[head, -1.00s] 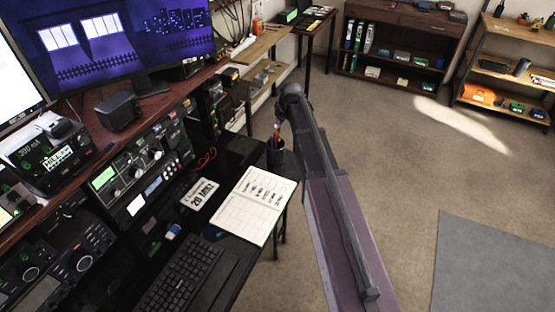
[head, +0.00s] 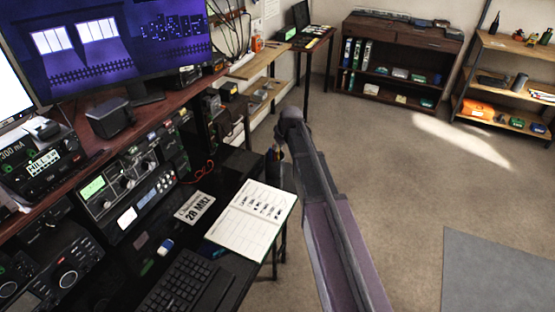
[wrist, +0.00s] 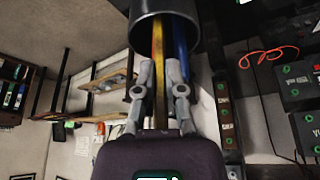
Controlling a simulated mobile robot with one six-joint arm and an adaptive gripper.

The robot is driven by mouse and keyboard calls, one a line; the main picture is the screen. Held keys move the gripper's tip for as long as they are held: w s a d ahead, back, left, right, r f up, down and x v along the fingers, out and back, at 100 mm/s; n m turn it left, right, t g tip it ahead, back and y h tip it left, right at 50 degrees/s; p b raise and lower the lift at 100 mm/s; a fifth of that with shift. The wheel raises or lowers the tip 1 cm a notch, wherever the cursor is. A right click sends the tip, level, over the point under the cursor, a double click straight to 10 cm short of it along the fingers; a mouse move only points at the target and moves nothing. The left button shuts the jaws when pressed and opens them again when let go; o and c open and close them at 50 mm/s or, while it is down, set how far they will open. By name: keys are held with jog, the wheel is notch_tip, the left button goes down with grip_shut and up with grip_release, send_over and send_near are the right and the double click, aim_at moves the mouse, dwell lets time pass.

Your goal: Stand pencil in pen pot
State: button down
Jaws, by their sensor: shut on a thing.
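The dark pen pot (head: 274,172) stands at the desk's far right corner in the head view, partly hidden by my arm. Pen tops show above its rim. In the wrist view the grey pot (wrist: 150,32) is at the top, its mouth towards my gripper. A yellow pencil (wrist: 158,50) runs from between my gripper's fingers (wrist: 159,70) into the pot's mouth. My gripper is shut on this pencil. A blue pen (wrist: 180,45) is in the pot just right of it, close to the right finger. The pencil's far end is hidden inside the pot.
An open notebook (head: 252,220), a keyboard (head: 187,283) and a 28 MHz card (head: 194,206) lie on the desk near the pot. Radio equipment (head: 130,190) lines the left.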

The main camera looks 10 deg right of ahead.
aim_at(278, 154)
jog(key=shift+f, duration=0.1)
dwell(0.3)
jog(key=shift+f+b, duration=1.9)
jog(key=shift+f, duration=0.2)
jog(key=c, duration=1)
grip_release()
jog(key=shift+r, duration=0.1)
jog(key=shift+r, duration=0.15)
jog(key=p+v, duration=1.1)
jog(key=v, duration=0.1)
